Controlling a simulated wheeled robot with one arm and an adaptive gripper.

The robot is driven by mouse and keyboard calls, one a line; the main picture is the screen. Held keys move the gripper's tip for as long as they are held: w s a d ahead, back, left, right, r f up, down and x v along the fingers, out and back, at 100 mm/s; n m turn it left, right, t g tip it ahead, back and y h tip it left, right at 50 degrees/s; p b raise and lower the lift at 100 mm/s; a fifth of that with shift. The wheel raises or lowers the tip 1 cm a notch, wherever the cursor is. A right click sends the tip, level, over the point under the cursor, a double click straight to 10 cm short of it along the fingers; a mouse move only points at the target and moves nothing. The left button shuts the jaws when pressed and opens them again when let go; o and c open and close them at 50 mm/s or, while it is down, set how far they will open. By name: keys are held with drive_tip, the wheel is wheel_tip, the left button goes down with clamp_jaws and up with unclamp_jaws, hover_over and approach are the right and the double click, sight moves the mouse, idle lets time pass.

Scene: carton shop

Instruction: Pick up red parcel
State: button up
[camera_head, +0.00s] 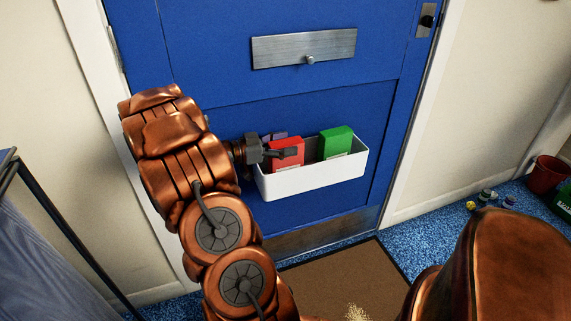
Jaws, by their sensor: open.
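A red parcel (285,153) stands in the left part of a white bin (318,179) fixed low on a blue door. A green parcel (336,143) stands to its right in the same bin. My gripper (279,146) is at the red parcel, reaching in from the left. Its dark fingers are open, one in front of the parcel's upper part and one behind it. The lower part of the red parcel is hidden by the bin's front wall. Whether the fingers touch the parcel cannot be told.
The blue door (230,72) has a metal letter plate (304,48) above the bin. A brown mat (345,284) lies on the blue carpet below. A red bucket (547,175) and small items stand at the right. A dark-framed rack (50,235) is at the left.

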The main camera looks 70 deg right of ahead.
drive_tip(key=shift+s+d, duration=0.1)
drive_tip(key=shift+s, duration=0.05)
drive_tip(key=shift+c, duration=0.2)
clamp_jaws()
idle(0.4)
